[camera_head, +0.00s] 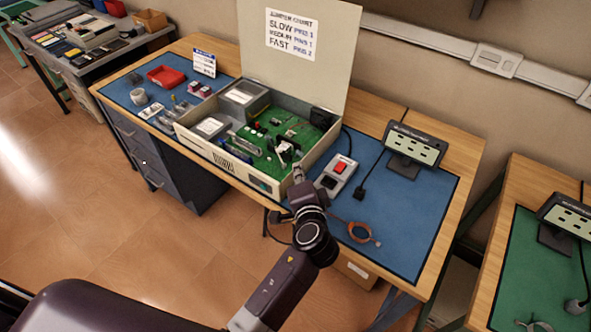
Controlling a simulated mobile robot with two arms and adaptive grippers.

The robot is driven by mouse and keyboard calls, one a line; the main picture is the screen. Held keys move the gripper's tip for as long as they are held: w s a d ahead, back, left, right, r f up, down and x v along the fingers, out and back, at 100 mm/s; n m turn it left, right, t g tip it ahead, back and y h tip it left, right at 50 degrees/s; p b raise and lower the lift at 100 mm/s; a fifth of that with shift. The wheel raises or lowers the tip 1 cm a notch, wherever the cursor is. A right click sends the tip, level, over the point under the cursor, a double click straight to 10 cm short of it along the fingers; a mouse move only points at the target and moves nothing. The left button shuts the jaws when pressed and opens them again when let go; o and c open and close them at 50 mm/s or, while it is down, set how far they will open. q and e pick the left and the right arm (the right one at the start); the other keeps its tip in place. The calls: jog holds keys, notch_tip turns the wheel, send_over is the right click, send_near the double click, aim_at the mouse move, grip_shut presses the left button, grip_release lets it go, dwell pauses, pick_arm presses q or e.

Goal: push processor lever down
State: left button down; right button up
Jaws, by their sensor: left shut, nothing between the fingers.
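An open computer case (187,139) stands on the blue mat of the workbench with its lid raised. Inside is a green circuit board (262,161) with small parts on it. White and black parts (284,150) stand at the board's front right; the processor lever is too small to make out for certain. My left gripper (297,170) is shut and empty at the case's front right corner, close to these parts. I cannot tell whether it touches anything. Its wrist hides part of the bench's front edge. My right gripper is not in view.
A grey box with a red switch (339,168) stands right of the gripper. A display on a stand (413,146) and a coil of orange wire (358,232) are farther right. A red tray (166,76) and mug (139,96) are at left. The mat's right part is mostly clear.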

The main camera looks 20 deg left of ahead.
pick_arm(q)
jog(key=b+x, duration=0.3)
jog(key=x, duration=0.5)
jog(key=shift+s+f, duration=0.1)
jog(key=shift+f, duration=0.1)
jog(key=shift+w+a+f, duration=0.15)
jog(key=shift+a+f, duration=0.05)
jog(key=shift+a, duration=0.3)
jog(key=shift+w+a+f, duration=0.2)
jog(key=shift+a+f, duration=0.05)
jog(key=shift+a, duration=0.3)
jog(key=shift+w+a+f, duration=0.15)
jog(key=shift+a, duration=0.4)
jog(key=shift+a+f, duration=0.1)
jog(key=shift+w, duration=0.1)
